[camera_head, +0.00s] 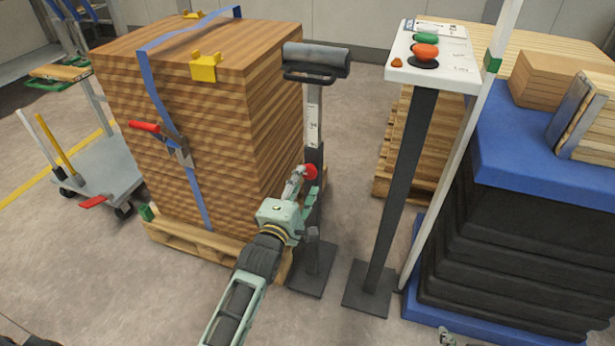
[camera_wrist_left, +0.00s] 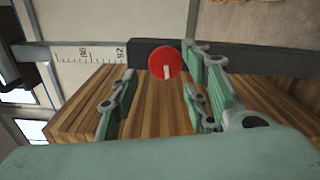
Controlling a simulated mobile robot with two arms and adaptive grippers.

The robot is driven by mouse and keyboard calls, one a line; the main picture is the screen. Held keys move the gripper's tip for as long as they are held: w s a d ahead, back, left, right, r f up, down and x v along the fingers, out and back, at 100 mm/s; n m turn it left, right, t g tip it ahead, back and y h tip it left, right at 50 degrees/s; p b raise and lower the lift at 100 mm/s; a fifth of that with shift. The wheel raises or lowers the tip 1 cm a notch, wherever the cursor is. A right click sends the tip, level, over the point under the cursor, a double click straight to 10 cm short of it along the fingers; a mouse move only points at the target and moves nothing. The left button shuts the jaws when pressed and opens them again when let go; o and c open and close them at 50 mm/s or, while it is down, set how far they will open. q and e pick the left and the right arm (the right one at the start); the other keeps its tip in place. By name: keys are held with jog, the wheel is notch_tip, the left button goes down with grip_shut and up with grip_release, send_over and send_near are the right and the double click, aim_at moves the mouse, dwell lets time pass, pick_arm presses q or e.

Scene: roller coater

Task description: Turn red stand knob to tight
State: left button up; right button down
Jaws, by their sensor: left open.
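The red stand knob (camera_head: 311,171) is on the side of the dark upright post of the roller stand (camera_head: 313,130). In the left wrist view the knob (camera_wrist_left: 158,60) is a round red disc with a short white mark pointing down in the picture. My left gripper (camera_head: 299,178) is close to the knob in the head view. In the left wrist view its fingers (camera_wrist_left: 160,90) are spread apart, with the knob showing between and beyond the tips. I cannot tell whether a finger touches it. A small grey-green part at the bottom edge looks like my right gripper (camera_head: 447,339).
A strapped wood stack (camera_head: 190,110) on a pallet is close left of the stand. A button pedestal (camera_head: 400,190) with green and red buttons stands to the right. A blue-topped black stack (camera_head: 530,230) is farther right. Grey floor is open in front.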

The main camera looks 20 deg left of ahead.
aim_at(307, 171)
pick_arm(q)
jog(key=w+b, duration=0.1)
jog(key=w, duration=0.2)
jog(key=shift+w+d+f, duration=0.1)
jog(key=shift+w, duration=0.65)
pick_arm(e)
jog(key=w+a+r+t, duration=0.2)
jog(key=w+r+t, duration=0.1)
jog(key=w+r, duration=0.1)
jog(key=shift+w+r+t+y, duration=0.3)
jog(key=shift+w+y, duration=0.1)
jog(key=shift+w, duration=0.15)
pick_arm(q)
jog(key=shift+c, duration=0.6)
jog(key=c, duration=0.9)
jog(key=shift+o, duration=0.2)
jog(key=shift+r, duration=0.2)
pick_arm(e)
jog(key=shift+s+d+f, duration=0.1)
jog(key=shift+s+f, duration=0.05)
jog(key=shift+f, duration=0.1)
